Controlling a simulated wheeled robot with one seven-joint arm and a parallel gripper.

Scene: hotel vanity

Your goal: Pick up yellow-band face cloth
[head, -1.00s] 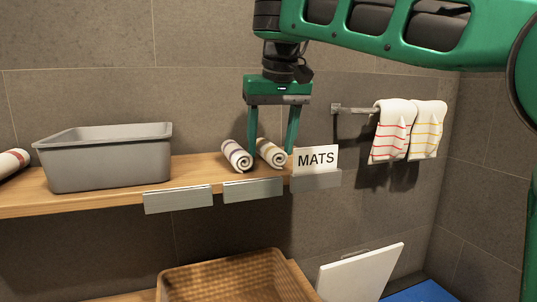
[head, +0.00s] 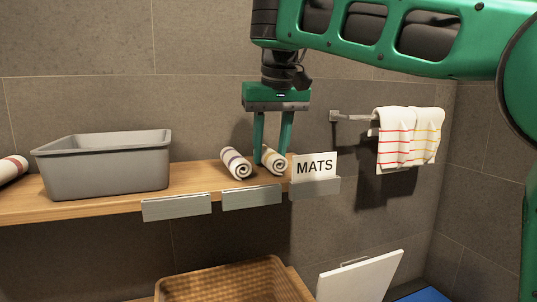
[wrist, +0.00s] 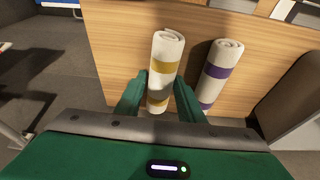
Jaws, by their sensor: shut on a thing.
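The yellow-band face cloth (head: 275,163) is a rolled white cloth near the shelf's right end, beside the MATS sign. In the wrist view the same cloth (wrist: 166,60) shows its yellow bands between my two fingers. My gripper (head: 271,155) points down and is shut on this roll, one finger at each side. The gripper also shows in the wrist view (wrist: 160,97). The roll is at shelf level; I cannot tell whether it touches the wood. A similar purple-band roll (wrist: 215,75) lies just beside it, apart from my fingers; it is left of it in the head view (head: 236,163).
The wooden shelf (head: 105,205) has metal label holders on its front edge. A grey bin (head: 105,165) stands at left, with another roll (head: 12,167) beyond it. The MATS sign (head: 315,167) is close right. Striped towels (head: 408,140) hang on a rail. A wicker basket (head: 225,280) is below.

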